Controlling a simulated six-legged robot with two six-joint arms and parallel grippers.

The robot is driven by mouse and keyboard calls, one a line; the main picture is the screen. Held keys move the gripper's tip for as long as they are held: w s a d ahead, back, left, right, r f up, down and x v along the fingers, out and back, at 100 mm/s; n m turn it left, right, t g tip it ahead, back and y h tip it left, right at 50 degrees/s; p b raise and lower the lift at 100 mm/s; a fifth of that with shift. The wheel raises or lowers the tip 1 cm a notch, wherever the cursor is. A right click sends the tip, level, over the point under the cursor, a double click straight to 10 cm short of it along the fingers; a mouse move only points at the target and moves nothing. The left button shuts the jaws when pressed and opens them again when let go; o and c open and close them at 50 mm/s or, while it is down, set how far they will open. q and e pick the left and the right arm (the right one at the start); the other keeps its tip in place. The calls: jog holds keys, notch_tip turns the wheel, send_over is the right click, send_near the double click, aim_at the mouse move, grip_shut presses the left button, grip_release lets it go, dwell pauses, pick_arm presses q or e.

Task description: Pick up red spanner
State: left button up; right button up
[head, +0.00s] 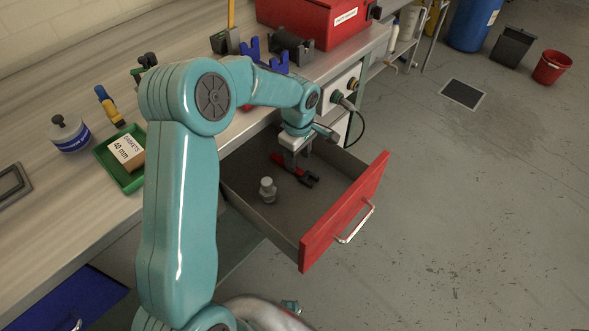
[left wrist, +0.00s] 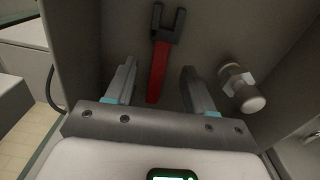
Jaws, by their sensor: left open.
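The red spanner (head: 279,160) lies on the floor of an open drawer in the head view, its dark forked jaw towards the right. My left gripper (head: 291,165) points down over it and hides part of the handle. In the left wrist view the red spanner (left wrist: 158,76) lies between and beyond the two open fingers of my left gripper (left wrist: 158,68), with its dark jaw at the top. The fingers hold nothing, and a gap shows on each side of the handle. My right gripper is in neither view.
The red-fronted drawer (head: 343,212) has raised walls around the spanner. A metal fitting (head: 267,189) stands in it and also shows right of the fingers in the left wrist view (left wrist: 241,87). A green tray (head: 111,174) and a red box (head: 318,22) are on the bench.

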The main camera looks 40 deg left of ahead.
aim_at(299, 171)
pick_arm(q)
jog(key=f, duration=0.4)
jog(key=shift+d+f, duration=0.2)
jog(key=shift+f, duration=0.05)
jog(key=shift+s, duration=0.1)
grip_shut()
jog(key=shift+r, duration=0.15)
